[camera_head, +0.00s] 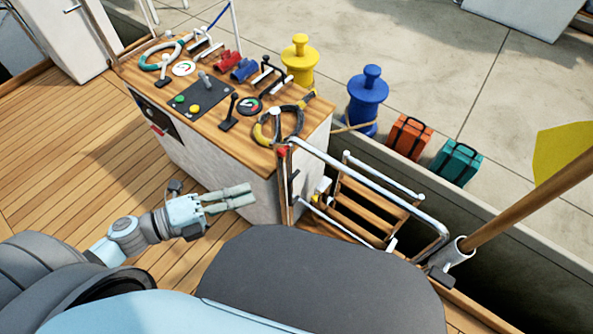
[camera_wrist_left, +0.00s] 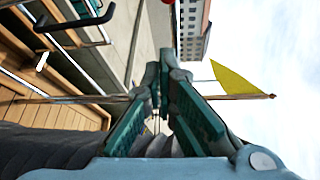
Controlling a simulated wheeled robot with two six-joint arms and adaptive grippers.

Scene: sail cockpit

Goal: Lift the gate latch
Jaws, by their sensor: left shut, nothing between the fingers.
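The gate (camera_head: 375,185) is a white tubular rail at the right end of the wooden console. A post beside it carries a red knob (camera_head: 282,151) and a small dark handle (camera_head: 294,178), which looks like the latch. My left gripper (camera_head: 250,193) is shut and empty, pointing right, and appears left of the post and apart from it. In the left wrist view the fingers (camera_wrist_left: 160,72) are together with nothing between them. A black bar handle (camera_wrist_left: 75,22) shows at upper left there; I cannot tell if it is the latch. My right gripper is not in view.
The console (camera_head: 215,110) with levers and dials stands behind the gripper. Wooden steps (camera_head: 368,208) lie beyond the gate. A pole with a yellow flag (camera_head: 562,152) rises at right. Blue (camera_head: 367,100) and yellow bollards stand on the quay. Open deck lies at left.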

